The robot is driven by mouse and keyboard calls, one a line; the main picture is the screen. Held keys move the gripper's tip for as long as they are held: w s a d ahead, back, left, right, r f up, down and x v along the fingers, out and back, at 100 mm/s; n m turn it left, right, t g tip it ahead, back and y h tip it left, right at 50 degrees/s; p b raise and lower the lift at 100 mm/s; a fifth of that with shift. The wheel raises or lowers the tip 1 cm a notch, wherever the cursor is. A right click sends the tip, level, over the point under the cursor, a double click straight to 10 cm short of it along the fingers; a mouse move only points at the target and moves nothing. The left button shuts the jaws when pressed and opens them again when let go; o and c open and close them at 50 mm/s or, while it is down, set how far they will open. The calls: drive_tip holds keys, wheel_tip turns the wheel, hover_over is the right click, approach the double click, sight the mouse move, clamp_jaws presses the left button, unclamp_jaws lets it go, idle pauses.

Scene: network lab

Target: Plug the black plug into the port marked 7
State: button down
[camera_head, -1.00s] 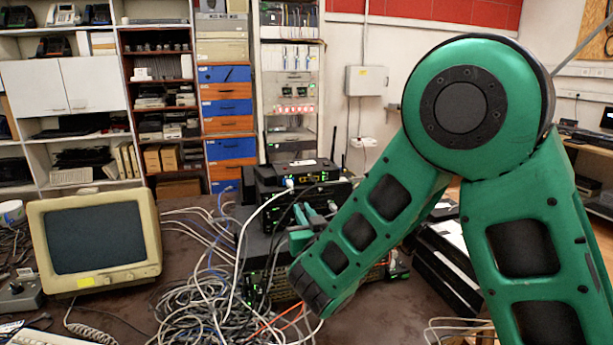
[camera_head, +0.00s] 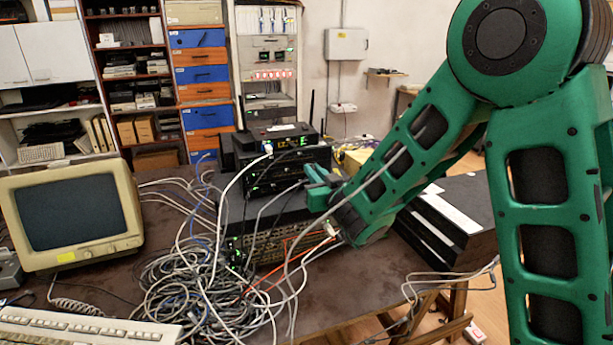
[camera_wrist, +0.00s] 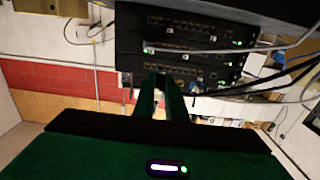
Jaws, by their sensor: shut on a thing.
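My gripper (camera_head: 318,187) is beside the right front of the stack of network devices (camera_head: 287,182). In the wrist view, its two green fingers (camera_wrist: 160,88) point at the dark device fronts and are close together. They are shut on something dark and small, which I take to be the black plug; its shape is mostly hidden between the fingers. The devices show rows of small ports (camera_wrist: 187,43) and green lights in the wrist view. I cannot read any port numbers, so I cannot tell which one is marked 7.
Loose grey and white cables (camera_head: 195,285) lie heaped on the table left of my arm. Cables also cross the devices' fronts. A beige monitor (camera_head: 75,216) and keyboard (camera_head: 85,328) are at the left. Flat dark boxes (camera_head: 445,240) lie right of my forearm.

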drive_tip(key=shift+x, duration=2.25)
drive_tip(key=shift+x, duration=0.85)
idle(0.7)
drive_tip(key=c, duration=1.7)
unclamp_jaws()
drive_tip(key=shift+a, duration=0.1)
drive_tip(key=shift+s, duration=0.1)
drive_tip(key=v, duration=1)
drive_tip(key=shift+s+d, duration=0.15)
drive_tip(key=shift+d, duration=0.1)
